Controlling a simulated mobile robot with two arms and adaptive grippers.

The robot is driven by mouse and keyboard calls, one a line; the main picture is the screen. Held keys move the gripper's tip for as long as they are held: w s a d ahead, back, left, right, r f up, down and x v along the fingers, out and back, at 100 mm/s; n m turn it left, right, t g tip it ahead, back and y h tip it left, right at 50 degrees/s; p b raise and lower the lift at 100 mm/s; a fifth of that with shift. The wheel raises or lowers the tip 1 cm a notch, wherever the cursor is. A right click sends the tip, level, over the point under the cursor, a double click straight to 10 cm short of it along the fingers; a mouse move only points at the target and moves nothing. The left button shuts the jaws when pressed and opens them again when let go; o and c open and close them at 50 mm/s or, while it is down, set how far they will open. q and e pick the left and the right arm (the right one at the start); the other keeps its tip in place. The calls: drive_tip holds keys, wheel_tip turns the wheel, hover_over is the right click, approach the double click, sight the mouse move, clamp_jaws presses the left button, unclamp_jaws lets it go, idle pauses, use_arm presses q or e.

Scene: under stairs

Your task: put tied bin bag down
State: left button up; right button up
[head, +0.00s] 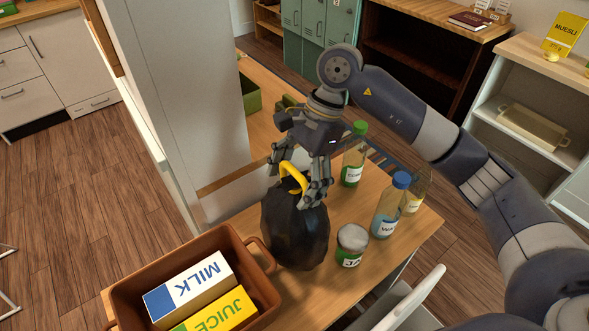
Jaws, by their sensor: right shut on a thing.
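A black tied bin bag (295,231) with a yellow tie loop (294,176) at its top is in the middle of the head view, upright over the wooden table (365,212). My right gripper (298,192) comes down from above and is shut on the bag's top by the yellow loop. The bag's underside is hidden, so I cannot tell whether it touches the table. My left gripper is not in view.
A brown crate (245,237) with milk and juice cartons stands left of the bag. A jar (351,244), a water bottle (390,205) and a green-capped bottle (354,154) stand close on its right. A white panel (185,90) rises behind.

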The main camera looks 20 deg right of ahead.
drive_tip(key=shift+f+p, duration=0.3)
drive_tip(key=shift+f, duration=0.95)
drive_tip(key=shift+f, duration=0.15)
drive_tip(key=o, duration=1.5)
drive_tip(key=shift+s, duration=0.1)
